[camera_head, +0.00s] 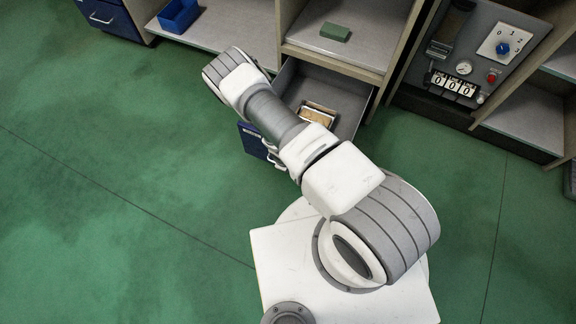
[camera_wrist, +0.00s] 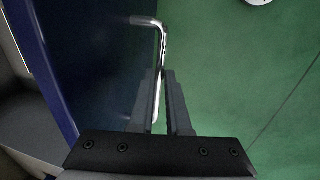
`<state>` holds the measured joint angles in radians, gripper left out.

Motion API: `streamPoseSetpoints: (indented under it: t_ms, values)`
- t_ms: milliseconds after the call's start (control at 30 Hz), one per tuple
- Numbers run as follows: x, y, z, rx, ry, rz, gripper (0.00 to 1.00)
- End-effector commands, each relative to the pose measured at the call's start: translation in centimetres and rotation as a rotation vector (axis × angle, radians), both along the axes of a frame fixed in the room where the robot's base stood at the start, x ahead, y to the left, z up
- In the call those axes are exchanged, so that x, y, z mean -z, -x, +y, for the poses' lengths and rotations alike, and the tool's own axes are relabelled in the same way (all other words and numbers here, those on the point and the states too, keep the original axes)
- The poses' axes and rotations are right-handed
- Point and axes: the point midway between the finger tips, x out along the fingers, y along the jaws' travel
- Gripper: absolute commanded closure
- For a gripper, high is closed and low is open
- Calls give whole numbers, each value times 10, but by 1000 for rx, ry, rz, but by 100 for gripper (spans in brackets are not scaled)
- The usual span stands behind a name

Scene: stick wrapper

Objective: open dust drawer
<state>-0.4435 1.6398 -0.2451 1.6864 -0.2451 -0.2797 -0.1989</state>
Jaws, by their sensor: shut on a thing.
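The dust drawer (camera_head: 345,92) stands pulled out of the cabinet, with its grey inside open to view. Its blue front (camera_head: 250,139) shows partly past my arm in the head view, and the blue front also fills the left of the wrist view (camera_wrist: 95,60). A bent metal handle (camera_wrist: 163,38) stands off that front. My gripper (camera_wrist: 160,76) is shut on the handle, one finger on each side of the bar. In the head view my arm hides most of the gripper and the handle. A tan item (camera_head: 318,114) lies in the drawer.
A green block (camera_head: 335,32) sits on the shelf above the drawer. A blue bin (camera_head: 179,15) stands on a shelf to the left. A control panel (camera_head: 478,60) with a blue knob and gauge is at the right. Green floor (camera_head: 110,170) is clear at left.

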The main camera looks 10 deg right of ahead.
Motion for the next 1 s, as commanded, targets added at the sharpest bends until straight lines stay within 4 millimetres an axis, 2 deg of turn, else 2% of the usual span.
streamPoseSetpoints:
  t_ms: [633,667,800,1000]
  values:
    - [0,1,-1,2,2,2,100]
    - [0,1,-1,2,2,2,80]
    - [0,1,-1,1,1,1,55]
    - [0,0,0,1,1,0,55]
